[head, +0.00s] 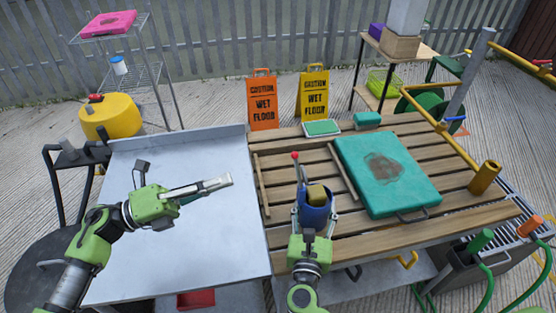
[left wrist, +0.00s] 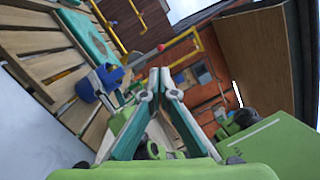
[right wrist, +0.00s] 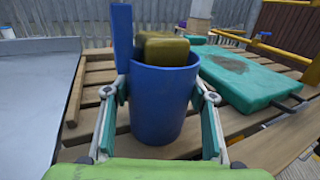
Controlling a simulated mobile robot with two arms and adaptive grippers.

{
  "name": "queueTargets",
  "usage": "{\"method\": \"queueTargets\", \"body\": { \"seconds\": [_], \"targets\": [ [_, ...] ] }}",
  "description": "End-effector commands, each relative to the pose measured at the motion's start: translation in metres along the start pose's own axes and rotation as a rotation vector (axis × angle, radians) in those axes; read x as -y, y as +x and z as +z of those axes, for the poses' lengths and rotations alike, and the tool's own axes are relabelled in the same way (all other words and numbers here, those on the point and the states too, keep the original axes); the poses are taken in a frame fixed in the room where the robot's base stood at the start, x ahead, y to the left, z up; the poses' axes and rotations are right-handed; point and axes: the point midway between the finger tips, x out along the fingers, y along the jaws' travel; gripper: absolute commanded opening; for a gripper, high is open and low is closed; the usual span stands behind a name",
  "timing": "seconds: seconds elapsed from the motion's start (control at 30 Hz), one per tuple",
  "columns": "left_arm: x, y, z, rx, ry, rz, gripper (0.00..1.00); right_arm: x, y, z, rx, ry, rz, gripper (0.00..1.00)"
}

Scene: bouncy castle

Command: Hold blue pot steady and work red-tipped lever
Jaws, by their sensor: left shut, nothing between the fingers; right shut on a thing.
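The blue pot (head: 316,214) stands on the slatted wooden table, with a yellow-brown block (right wrist: 165,50) inside it. My right gripper (right wrist: 160,100) is shut on the pot, one finger on each side. The lever (head: 298,168) rises by the pot's far left side, its red tip uppermost; the red tip (left wrist: 161,47) also shows in the left wrist view. In the right wrist view a blue upright piece (right wrist: 123,35) at the pot's left hides the lever. My left gripper (head: 230,180) is shut and empty above the grey table, left of the lever and apart from it.
A teal case (head: 388,173) lies right of the pot. Thin wooden sticks (head: 262,186) lie on the slats. Two wet floor signs (head: 314,92) stand behind. The grey tabletop (head: 190,245) is clear. A yellow pipe (head: 440,130) runs along the right.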

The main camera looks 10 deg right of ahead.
Motion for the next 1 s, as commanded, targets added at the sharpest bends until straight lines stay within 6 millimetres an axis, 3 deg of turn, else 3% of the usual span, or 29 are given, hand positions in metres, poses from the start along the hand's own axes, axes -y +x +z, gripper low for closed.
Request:
{"method": "queueTargets", "body": {
  "seconds": [0.2, 0.33, 0.8, 1.0],
  "targets": [
    [0.003, -0.009, -0.004, 0.02, -0.311, 0.011, 0.0, 0.0, 0.0, -0.001, -0.002, -0.001, 0.001, 0.13],
    [0.004, -0.012, -0.005, 0.027, -0.412, 0.013, 0.0, 0.0, -0.001, -0.001, -0.002, -0.001, 0.001, 0.13],
    [0.004, -0.012, -0.005, 0.03, -0.456, 0.013, 0.0, 0.0, -0.001, -0.001, -0.002, -0.001, 0.001, 0.13],
    [0.004, 0.007, -0.005, 0.028, -0.456, 0.011, 0.0, 0.0, -0.001, -0.001, -0.002, -0.001, 0.001, 0.13]
  ]
}}
